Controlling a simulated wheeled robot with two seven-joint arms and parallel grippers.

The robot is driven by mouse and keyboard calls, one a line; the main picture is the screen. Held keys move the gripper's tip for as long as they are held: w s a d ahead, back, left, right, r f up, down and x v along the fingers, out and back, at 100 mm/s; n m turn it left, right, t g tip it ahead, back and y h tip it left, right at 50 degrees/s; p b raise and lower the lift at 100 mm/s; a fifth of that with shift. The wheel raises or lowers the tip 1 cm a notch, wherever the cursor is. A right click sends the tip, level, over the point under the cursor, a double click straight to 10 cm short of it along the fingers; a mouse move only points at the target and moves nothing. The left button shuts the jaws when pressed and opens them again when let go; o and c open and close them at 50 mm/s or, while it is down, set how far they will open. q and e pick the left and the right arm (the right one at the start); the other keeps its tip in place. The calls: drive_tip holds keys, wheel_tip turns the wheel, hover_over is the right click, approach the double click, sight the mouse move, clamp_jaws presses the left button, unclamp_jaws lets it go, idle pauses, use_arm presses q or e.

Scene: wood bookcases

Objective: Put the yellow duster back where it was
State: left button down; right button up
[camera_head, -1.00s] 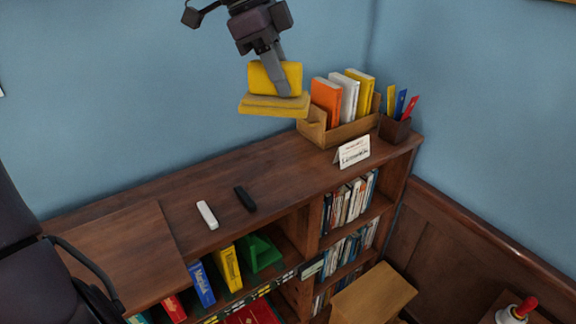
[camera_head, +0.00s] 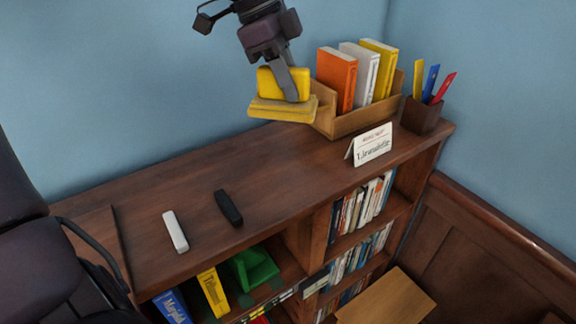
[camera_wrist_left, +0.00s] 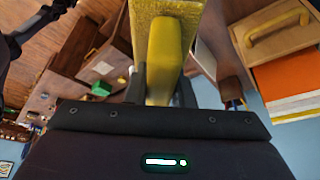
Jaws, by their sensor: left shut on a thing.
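The yellow duster (camera_head: 283,108) is a yellow block with a flat pad below it. My left gripper (camera_head: 291,92) is shut on its upper part and holds it near the wall, close to the left end of the wooden book box. I cannot tell how far it is above the bookcase top. In the left wrist view the duster (camera_wrist_left: 168,45) fills the space between the fingers. A white bar (camera_head: 175,231) and a black bar (camera_head: 229,208) lie on the bookcase top (camera_head: 265,185). My right gripper is not in view.
The wooden box (camera_head: 365,119) holds an orange, a white and a yellow book. A pen cup (camera_head: 421,114) stands right of it and a small sign card (camera_head: 370,145) in front. Shelves below hold books and a green object (camera_head: 250,268). The middle of the top is clear.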

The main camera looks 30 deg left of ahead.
use_arm(q)
wheel_tip(320, 180, down, 15)
drive_tip(key=p, duration=0.3)
drive_tip(key=shift+s+a+f, duration=0.1)
drive_tip(key=shift+f, duration=0.5)
drive_tip(key=shift+f, duration=0.15)
drive_tip(key=c, duration=1.3)
unclamp_jaws()
drive_tip(key=shift+o, duration=0.2)
drive_tip(key=shift+r, duration=0.2)
